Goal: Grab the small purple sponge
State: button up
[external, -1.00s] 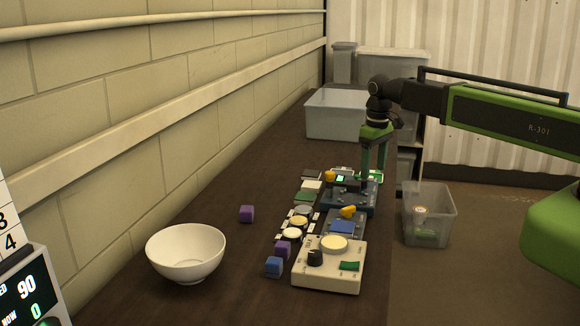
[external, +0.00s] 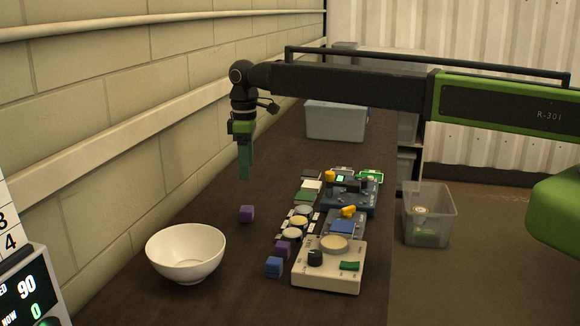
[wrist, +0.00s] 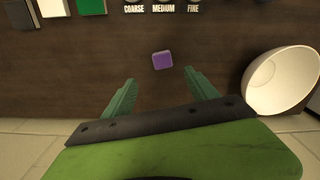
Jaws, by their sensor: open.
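A small purple sponge (external: 247,214), shaped like a cube, lies alone on the dark bench, behind and to the right of the white bowl. It also shows in the wrist view (wrist: 162,60), just beyond the gap between my green fingers. My gripper (external: 245,177) points down above the bench, higher than this sponge and apart from it. In the wrist view my gripper (wrist: 161,80) has its fingers spread with nothing between them. A second purple block (external: 283,248) sits by the control boxes, close to a blue block (external: 273,267).
The white bowl (external: 187,252) stands at the front left, and at the right in the wrist view (wrist: 284,80). Control boxes (external: 330,265) and round pads (external: 298,221) line the bench's right side. A clear bin (external: 428,222) is beyond its right edge. Bare bench surrounds the lone sponge.

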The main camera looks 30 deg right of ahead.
jog(key=b, duration=0.7)
send_near(249, 208)
notch_tip(249, 208, down, 5)
jog(key=shift+w+f, duration=0.15)
jog(key=f+b, duration=0.1)
jog(key=b, duration=0.1)
jog(key=f+b, duration=0.1)
jog(key=f, duration=0.1)
jog(key=f+b, duration=0.2)
jog(key=shift+s+f+b, duration=0.15)
jog(key=shift+s+b, duration=0.1)
jog(key=shift+b, duration=0.05)
jog(key=shift+r, duration=0.2)
jog(key=shift+c, duration=0.5)
jog(key=c, duration=1.3)
notch_tip(249, 208, up, 5)
jog(key=p, duration=0.5)
jog(key=d+r+p, duration=0.2)
jog(key=d, duration=0.2)
jog(key=d+r+p, duration=0.2)
jog(key=d, duration=0.1)
jog(key=d+r+p, duration=0.2)
jog(key=d, duration=0.2)
jog(key=shift+s+d, duration=0.1)
jog(key=shift+d, duration=0.2)
